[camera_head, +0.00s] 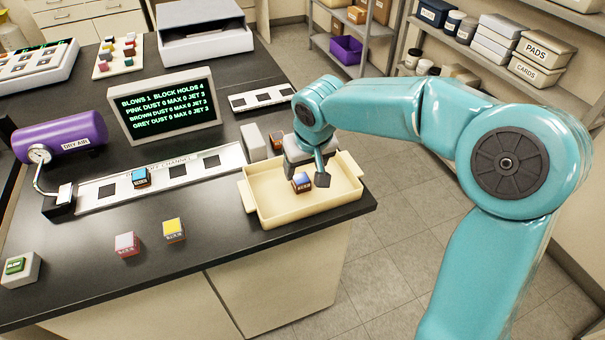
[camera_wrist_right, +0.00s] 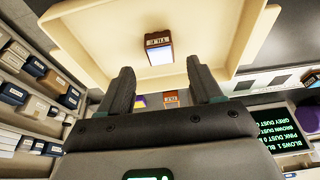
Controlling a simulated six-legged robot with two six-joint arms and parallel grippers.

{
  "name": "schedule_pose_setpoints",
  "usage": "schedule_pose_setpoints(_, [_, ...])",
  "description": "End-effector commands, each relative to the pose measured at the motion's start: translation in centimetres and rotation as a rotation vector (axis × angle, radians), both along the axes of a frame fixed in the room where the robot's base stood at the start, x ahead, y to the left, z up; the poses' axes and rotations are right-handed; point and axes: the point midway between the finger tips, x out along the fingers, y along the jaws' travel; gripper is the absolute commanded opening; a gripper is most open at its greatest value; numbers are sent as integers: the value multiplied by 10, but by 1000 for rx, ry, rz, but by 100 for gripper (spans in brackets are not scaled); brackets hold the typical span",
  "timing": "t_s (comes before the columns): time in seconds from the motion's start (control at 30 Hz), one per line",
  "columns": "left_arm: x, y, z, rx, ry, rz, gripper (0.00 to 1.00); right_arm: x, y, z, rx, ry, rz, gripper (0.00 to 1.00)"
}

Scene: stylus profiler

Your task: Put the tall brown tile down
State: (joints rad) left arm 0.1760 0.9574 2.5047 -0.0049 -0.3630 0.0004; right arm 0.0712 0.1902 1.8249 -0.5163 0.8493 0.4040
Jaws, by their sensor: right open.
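A small block with brown sides and a blue top (camera_head: 301,182) stands in the cream tray (camera_head: 262,209). In the right wrist view, this block (camera_wrist_right: 158,48) shows a brown labelled side and a pale bluish face. I take it for the tall brown tile, though its height is hard to judge. My right gripper (camera_head: 316,171) is over the tray close to the block. In the right wrist view, its fingers (camera_wrist_right: 160,78) are spread with nothing between them, and the block is apart from them. My left gripper is not in view.
Another brownish block (camera_head: 277,139) and a grey block (camera_head: 253,142) stand behind the tray. A blue-topped block (camera_head: 140,177) sits on the channel strip (camera_head: 205,163). Pink (camera_head: 126,244) and yellow (camera_head: 173,230) blocks stand in front. A screen (camera_head: 163,103) stands behind.

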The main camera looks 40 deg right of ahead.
Motion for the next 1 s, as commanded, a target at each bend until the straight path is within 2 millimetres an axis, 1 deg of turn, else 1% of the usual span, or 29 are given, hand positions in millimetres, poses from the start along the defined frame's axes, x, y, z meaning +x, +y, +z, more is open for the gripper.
schedule_pose_setpoints(0.03, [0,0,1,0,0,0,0,-3,1,13,-1,-5,1,64])
schedule_pose_setpoints(0.1, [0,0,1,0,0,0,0,-8,2,28,-1,-5,1,64])
schedule_pose_setpoints(0.2, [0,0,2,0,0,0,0,-13,4,45,0,-3,0,64])
schedule_pose_setpoints(0.3, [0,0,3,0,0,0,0,-17,4,57,-1,-2,1,64])
schedule_pose_setpoints(0.47, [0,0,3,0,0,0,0,-20,5,64,0,1,1,64])
schedule_pose_setpoints(1.0, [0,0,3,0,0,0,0,-20,5,64,-1,1,1,64])
